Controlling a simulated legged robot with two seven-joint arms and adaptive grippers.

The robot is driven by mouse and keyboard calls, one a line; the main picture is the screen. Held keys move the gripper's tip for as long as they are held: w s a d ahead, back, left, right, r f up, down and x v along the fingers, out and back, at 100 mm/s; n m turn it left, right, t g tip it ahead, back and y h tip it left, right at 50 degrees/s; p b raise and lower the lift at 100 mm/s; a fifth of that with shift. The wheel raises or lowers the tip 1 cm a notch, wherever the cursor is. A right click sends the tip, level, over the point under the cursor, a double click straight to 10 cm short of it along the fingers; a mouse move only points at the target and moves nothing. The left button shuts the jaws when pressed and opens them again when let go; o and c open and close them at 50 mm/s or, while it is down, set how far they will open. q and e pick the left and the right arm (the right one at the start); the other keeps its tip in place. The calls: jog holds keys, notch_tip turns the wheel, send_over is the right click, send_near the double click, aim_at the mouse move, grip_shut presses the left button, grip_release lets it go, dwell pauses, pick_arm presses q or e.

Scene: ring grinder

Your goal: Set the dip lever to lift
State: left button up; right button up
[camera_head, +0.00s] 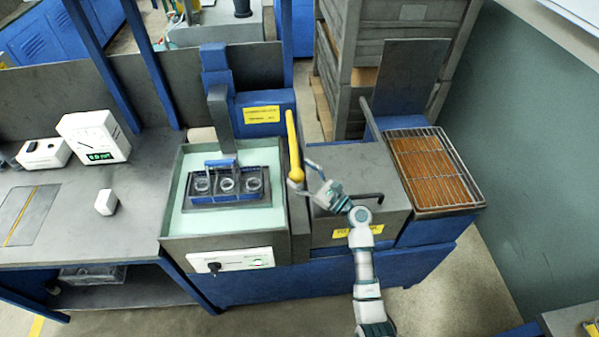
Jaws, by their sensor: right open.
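The dip lever is a yellow bar (292,140) with a rounded knob at its near end, standing to the right of the dip tank (240,218). My right gripper (303,178) is open, with its fingers at the yellow knob. I cannot tell whether the fingers touch it. A dark rack (230,203) with several round glass-like rings sits in the pale green bath, under a grey vertical arm (220,120). My left gripper is not in view.
A grey box with a black handle (365,196) stands right of the lever, under my right arm. A wire-topped tray (435,168) is further right. A control panel (230,262) is on the tank front. A display box (95,137) stands on the left bench.

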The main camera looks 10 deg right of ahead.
jog(key=r+v, duration=0.1)
jog(key=v, duration=0.3)
jog(key=r+v, duration=0.1)
jog(key=v, duration=0.3)
jog(key=r+v, duration=0.1)
jog(key=v, duration=0.3)
jog(key=shift+s+d+f, duration=0.1)
jog(key=shift+s+d, duration=0.25)
jog(key=shift+d, duration=0.2)
jog(key=shift+a, duration=0.1)
